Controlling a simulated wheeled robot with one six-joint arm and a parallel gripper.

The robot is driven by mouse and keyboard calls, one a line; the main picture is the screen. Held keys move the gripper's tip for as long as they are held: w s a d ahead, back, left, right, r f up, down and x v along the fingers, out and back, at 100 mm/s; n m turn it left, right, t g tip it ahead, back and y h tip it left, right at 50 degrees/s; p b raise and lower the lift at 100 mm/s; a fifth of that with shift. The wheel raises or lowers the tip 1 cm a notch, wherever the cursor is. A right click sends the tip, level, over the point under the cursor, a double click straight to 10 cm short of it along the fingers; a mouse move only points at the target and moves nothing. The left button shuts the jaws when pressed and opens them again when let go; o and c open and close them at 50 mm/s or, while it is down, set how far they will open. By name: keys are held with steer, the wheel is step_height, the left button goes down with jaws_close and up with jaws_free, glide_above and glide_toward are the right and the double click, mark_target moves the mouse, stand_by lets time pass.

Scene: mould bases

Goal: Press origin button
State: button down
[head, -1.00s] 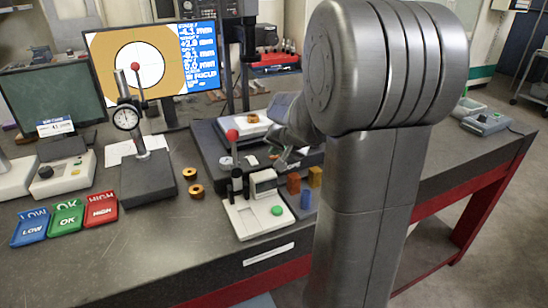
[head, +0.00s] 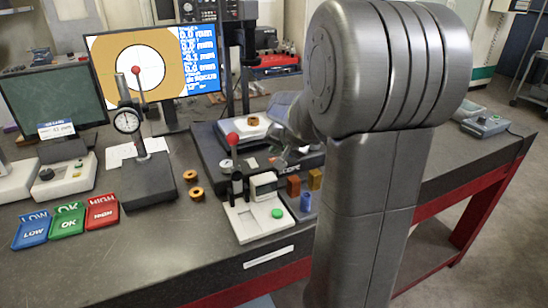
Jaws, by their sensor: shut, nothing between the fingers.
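A green round button (head: 278,213) sits on the front right of a white bench gauge base (head: 248,226). The gauge has a small tilted display (head: 263,180) and a black post with a red ball on top (head: 232,138). I cannot read any label by the button. My gripper (head: 279,163) is behind the gauge, small in the picture and partly hidden by my own arm. It is shut with nothing in it, apart from the button.
Two brass rings (head: 196,193) lie left. A dial stand (head: 148,180), coloured trays (head: 67,220) and a monitor (head: 150,62) are farther left.

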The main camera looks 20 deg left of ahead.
steer(key=shift+r+p, duration=1.85)
steer(key=shift+r, duration=0.65)
